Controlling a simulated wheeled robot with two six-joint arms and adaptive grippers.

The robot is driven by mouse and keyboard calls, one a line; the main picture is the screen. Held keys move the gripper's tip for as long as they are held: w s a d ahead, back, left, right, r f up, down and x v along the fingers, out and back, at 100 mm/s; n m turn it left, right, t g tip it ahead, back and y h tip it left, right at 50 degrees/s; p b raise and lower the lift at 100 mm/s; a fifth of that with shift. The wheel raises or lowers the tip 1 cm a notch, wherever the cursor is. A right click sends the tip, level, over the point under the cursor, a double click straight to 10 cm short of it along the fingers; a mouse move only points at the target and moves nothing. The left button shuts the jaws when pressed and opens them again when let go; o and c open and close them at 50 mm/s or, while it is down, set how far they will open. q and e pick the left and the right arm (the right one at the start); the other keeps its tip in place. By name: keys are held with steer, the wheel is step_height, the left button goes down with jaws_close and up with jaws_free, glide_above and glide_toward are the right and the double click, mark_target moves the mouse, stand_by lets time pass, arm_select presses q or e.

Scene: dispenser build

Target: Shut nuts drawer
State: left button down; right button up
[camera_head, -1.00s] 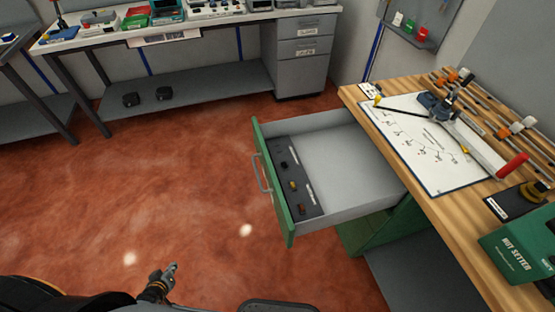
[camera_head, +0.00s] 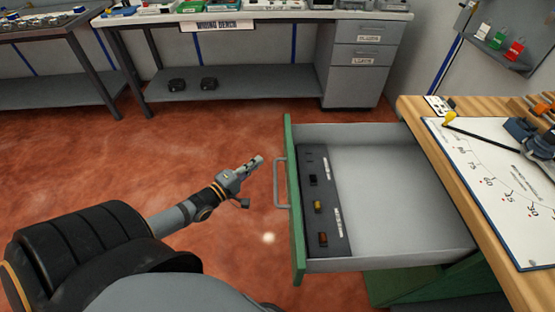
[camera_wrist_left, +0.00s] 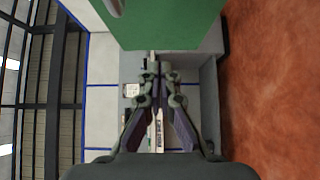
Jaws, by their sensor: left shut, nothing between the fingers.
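The drawer (camera_head: 385,190) stands pulled out of the wooden-topped bench on the right in the head view. It has a green front (camera_head: 294,215) with a grey bar handle (camera_head: 279,183) on its outer face. A dark insert with a few small parts lies inside along the front. My left gripper (camera_head: 254,164) is shut and empty, to the left of the handle and apart from it. In the left wrist view the shut fingers (camera_wrist_left: 157,72) point toward a green panel (camera_wrist_left: 170,25), with part of a handle at the top edge. My right gripper is not in view.
The workbench top (camera_head: 420,108) holds a white chart board (camera_head: 490,175) and a tool. A grey cabinet (camera_head: 355,65) and a long bench with a lower shelf (camera_head: 250,83) stand at the back. The red floor left of the drawer is clear.

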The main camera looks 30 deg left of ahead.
arm_select(q)
steer(key=w+d+b, duration=0.3)
steer(key=w+d, duration=0.1)
steer(key=w, duration=0.2)
steer(key=shift+b, duration=0.3)
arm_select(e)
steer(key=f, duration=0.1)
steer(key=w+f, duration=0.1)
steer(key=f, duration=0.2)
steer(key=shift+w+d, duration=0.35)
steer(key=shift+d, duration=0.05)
arm_select(q)
steer(key=shift+w, duration=0.1)
